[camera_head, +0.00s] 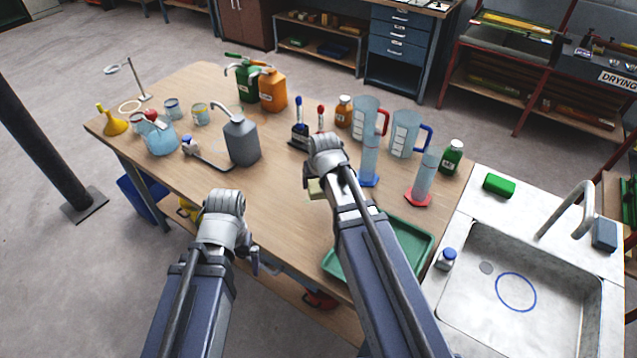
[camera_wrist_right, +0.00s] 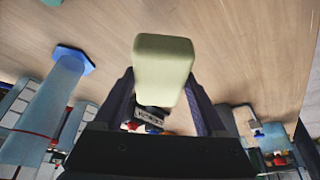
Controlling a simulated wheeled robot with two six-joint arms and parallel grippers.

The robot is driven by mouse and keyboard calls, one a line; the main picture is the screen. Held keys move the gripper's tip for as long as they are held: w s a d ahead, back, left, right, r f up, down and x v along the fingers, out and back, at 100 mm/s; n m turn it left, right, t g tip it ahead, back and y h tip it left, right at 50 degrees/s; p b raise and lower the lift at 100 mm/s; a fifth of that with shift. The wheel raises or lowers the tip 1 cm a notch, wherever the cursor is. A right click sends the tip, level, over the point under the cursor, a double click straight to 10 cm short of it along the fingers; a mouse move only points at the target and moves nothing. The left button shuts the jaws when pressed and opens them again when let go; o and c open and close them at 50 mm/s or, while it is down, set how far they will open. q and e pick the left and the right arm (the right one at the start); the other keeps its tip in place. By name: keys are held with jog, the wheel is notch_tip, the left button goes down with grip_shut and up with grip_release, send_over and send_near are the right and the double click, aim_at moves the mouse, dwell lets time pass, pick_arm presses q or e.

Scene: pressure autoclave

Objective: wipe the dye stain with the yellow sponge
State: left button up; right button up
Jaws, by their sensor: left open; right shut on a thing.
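The yellow sponge (camera_head: 314,189) is a small pale yellow block. My right gripper (camera_head: 322,186) is shut on it above the middle of the wooden table (camera_head: 284,205). In the right wrist view the sponge (camera_wrist_right: 163,68) sticks out between the fingers, with bare wood behind it. My left gripper (camera_head: 262,264) is open and empty at the table's front edge, partly hidden by its own arm. I cannot make out a dye stain on the visible tabletop; my right arm covers part of it.
A green tray (camera_head: 427,238) lies beneath my right arm. Cylinders, measuring jugs (camera_head: 404,134) and bottles stand behind the sponge; a grey canister (camera_head: 241,142) stands to its left. At right is a sink (camera_head: 475,318) with a blue ring (camera_head: 516,292) on its floor.

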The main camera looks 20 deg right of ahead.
aim_at(318, 206)
jog(key=shift+s+d+f+b, duration=0.1)
jog(key=shift+d+f+b, duration=0.05)
jog(key=shift+f+b, duration=0.7)
notch_tip(318, 206, down, 6)
jog(key=b, duration=0.5)
jog(key=shift+r, duration=0.2)
jog(key=shift+w+r, duration=0.15)
jog(key=shift+w, duration=0.15)
jog(key=shift+w+a, duration=1.1)
jog(key=shift+w, duration=0.1)
jog(key=shift+a, duration=0.2)
jog(key=shift+s, duration=0.2)
jog(key=shift+s+d, duration=0.75)
jog(key=shift+d, duration=0.1)
jog(key=shift+s+d+g, duration=0.3)
jog(key=shift+s, duration=0.2)
notch_tip(318, 206, up, 5)
jog(key=p, duration=0.5)
jog(key=shift+d, duration=0.15)
notch_tip(318, 206, up, 3)
jog(key=p, duration=0.2)
jog(key=shift+f+p, duration=0.2)
jog(key=shift+p, duration=0.2)
